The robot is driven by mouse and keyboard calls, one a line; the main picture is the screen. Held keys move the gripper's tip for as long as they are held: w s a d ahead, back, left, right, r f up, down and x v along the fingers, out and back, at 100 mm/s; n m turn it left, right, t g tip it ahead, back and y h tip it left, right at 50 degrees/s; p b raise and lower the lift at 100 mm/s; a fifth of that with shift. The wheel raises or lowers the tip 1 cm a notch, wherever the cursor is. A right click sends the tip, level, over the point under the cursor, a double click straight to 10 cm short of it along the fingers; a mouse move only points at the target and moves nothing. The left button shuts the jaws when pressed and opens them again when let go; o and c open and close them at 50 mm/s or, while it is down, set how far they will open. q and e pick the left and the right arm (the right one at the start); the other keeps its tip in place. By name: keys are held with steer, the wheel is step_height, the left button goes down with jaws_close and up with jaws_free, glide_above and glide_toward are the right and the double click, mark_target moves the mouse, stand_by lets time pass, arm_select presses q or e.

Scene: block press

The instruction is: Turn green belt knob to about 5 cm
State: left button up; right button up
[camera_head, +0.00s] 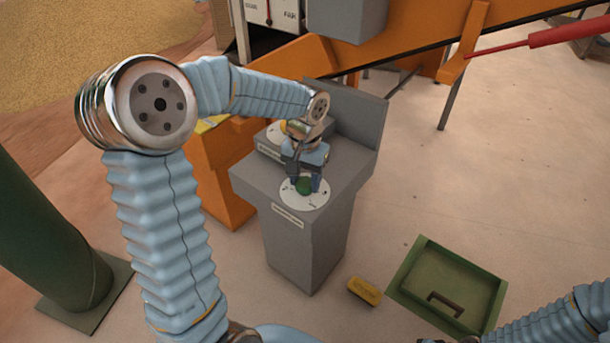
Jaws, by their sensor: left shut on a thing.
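The green belt knob (305,186) sits at the middle of a white round dial plate (306,202) on the front of a grey control stand (335,176). My left gripper (305,181) points down over the dial and is shut on the green knob, a finger on each side of it. The marks on the dial are too small to read, and the gripper hides the knob's upper part. My right arm shows at the lower right corner; its gripper is not in view.
An orange conveyor frame (400,45) stands behind the grey stand. A yellow block (365,291) lies on the floor near a green tray (407,271). A dark green post (40,240) stands at the left.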

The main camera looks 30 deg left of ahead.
mark_target(305, 182)
arm_select(q)
steer(key=m+p, duration=0.1)
steer(key=m, duration=0.4)
steer(key=shift+r+m, duration=0.1)
steer(key=shift+m, duration=0.2)
steer(key=m+p, duration=0.2)
steer(key=m, duration=0.3)
steer(key=shift+m, duration=0.3)
steer(key=o, duration=1)
steer(key=shift+o, duration=0.2)
step_height(305, 182, up, 14)
steer(key=shift+f+p, duration=0.2)
steer(key=shift+p, duration=0.2)
